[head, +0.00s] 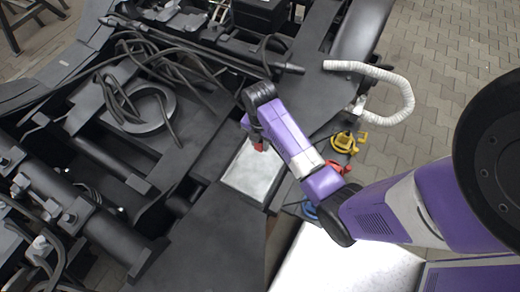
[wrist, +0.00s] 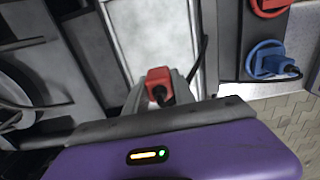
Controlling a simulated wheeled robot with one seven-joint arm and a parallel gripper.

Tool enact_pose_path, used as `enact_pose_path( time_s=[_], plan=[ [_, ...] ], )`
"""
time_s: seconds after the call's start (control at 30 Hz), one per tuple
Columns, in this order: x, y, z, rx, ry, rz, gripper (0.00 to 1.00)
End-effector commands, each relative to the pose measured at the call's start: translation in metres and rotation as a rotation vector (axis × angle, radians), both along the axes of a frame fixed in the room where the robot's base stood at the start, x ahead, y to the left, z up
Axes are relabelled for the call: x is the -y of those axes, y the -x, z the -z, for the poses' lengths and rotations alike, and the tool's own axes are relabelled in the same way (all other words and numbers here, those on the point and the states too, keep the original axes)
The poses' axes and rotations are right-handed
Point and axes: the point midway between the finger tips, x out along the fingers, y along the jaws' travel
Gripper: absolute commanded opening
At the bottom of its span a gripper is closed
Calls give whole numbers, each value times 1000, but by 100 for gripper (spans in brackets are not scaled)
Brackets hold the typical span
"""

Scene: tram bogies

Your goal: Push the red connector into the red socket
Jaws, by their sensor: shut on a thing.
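The red connector (wrist: 158,84) is held between the fingers of my gripper (wrist: 157,93), which is shut on it. In the head view the connector (head: 260,147) shows as a small red spot by my gripper (head: 257,142), over a light metal plate. The red socket (head: 339,169) is to the right of my arm, between a yellow and a blue one, and the connector is well apart from it. In the wrist view the red socket (wrist: 268,5) is cut off at the top right. My arm partly hides the row of sockets.
The blue socket (head: 311,210) and yellow socket (head: 346,144) flank the red one. A white corrugated hose (head: 398,88) curves above them. The light metal plate (head: 243,181) lies below my gripper. Black cables (head: 110,70) and dark bogie parts fill the left; grey paving is at right.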

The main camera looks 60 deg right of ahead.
Motion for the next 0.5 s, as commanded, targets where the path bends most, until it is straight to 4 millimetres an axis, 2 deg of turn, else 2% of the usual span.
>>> enact_pose_path(
  time_s=[0.03, 0.2, 0.3, 0.5],
  plan=[
    [0, -2, -17, 4, 3, -2, 0],
    [0, -1, -59, 4, 2, -2, 0],
    [0, -1, -78, 3, 2, -2, 0],
    [0, -1, -100, 1, 0, -1, 0]
  ],
)
